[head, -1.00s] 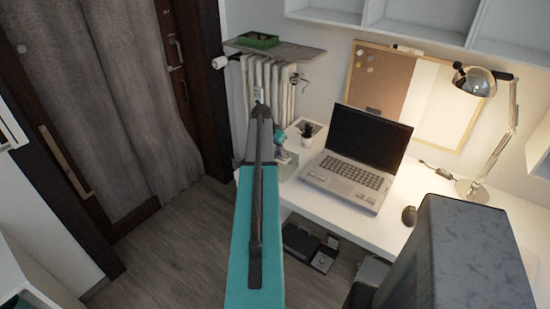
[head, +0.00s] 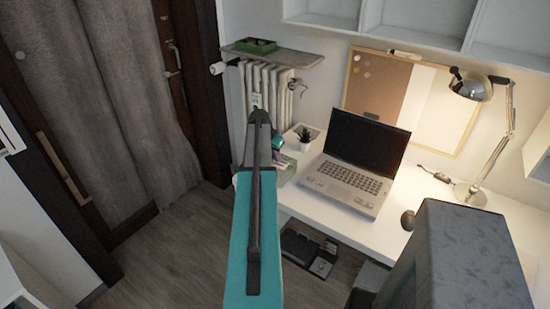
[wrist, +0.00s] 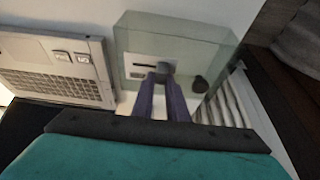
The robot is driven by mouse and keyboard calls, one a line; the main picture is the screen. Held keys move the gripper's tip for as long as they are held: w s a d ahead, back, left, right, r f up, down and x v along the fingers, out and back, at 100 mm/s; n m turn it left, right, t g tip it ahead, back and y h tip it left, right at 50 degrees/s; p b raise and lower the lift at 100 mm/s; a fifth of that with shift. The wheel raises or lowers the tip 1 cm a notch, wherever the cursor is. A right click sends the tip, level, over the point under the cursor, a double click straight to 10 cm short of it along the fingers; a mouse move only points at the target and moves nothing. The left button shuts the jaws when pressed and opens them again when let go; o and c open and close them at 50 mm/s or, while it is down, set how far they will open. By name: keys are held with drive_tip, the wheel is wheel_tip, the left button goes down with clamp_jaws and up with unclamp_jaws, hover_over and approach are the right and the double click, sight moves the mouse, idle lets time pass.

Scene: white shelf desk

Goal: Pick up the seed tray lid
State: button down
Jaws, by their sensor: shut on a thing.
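The seed tray lid (wrist: 185,32) is a clear, greenish see-through box shape in the wrist view. My gripper (wrist: 163,74), with two purple fingers, is shut on a small grey part at the middle of the lid. In the head view the lid (head: 284,173) shows only faintly beside my gripper at the desk's left end, partly hidden by my arm. A green seed tray (head: 256,46) with brownish contents sits on the shelf above the radiator. I cannot tell whether the lid touches the desk.
An open laptop (head: 351,165) stands on the white desk (head: 372,230), right of the lid. The radiator (head: 270,85) is behind. A lamp (head: 490,140) stands at the right. Floor left of the desk is clear.

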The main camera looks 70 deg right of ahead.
drive_tip(key=shift+r, duration=0.15)
drive_tip(key=shift+r+b, duration=0.8)
drive_tip(key=shift+r, duration=0.7)
drive_tip(key=s+a+b, duration=0.1)
drive_tip(key=a+b, duration=0.1)
drive_tip(key=a, duration=0.6)
drive_tip(key=s+a+r+b, duration=0.1)
drive_tip(key=s+a, duration=0.1)
drive_tip(key=a, duration=0.5)
drive_tip(key=shift+a+r+b, duration=0.3)
drive_tip(key=shift+a+b, duration=0.05)
drive_tip(key=shift+w, duration=0.1)
